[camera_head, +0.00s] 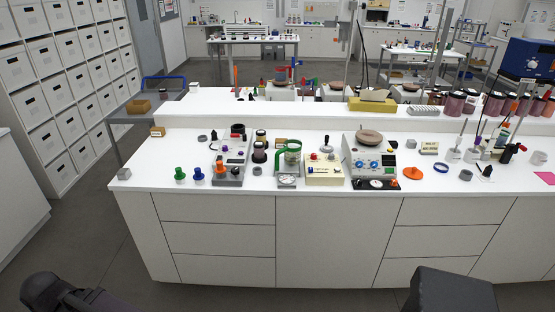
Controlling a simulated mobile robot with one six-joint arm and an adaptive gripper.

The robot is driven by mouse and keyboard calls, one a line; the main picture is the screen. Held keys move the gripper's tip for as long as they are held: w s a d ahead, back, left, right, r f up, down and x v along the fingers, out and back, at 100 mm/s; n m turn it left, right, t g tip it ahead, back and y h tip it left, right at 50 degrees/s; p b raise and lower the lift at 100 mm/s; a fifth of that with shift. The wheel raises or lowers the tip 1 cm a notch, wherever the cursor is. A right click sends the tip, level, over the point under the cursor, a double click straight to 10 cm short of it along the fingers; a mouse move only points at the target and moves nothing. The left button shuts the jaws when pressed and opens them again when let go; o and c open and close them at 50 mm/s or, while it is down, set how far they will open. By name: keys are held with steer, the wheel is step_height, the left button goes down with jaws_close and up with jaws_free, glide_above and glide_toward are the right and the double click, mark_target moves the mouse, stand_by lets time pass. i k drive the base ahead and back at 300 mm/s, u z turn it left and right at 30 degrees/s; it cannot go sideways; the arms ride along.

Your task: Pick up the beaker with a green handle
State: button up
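A glass beaker with a green handle (293,155) stands upright on a small weighing scale (287,181), near the middle of the white bench (150,170). The green handle shows around its upper part and left side. The beaker looks clear, and its contents are too small to tell. My gripper is not in view; only dark parts of my own body show at the bottom left and bottom right, well short of the bench.
Left of the beaker are dark jars (259,153) and a grey instrument (229,165); to its right, a cream box (324,172) and a hotplate (371,155). Green and blue stoppers (198,174) stand near the front edge. A raised shelf (230,110) runs behind. Floor before the bench is clear.

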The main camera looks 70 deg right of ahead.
mark_target(287, 155)
steer(key=u, duration=0.1)
steer(key=k, duration=1.15)
steer(key=z, duration=1.95)
steer(key=i, duration=0.65)
steer(key=u, duration=0.15)
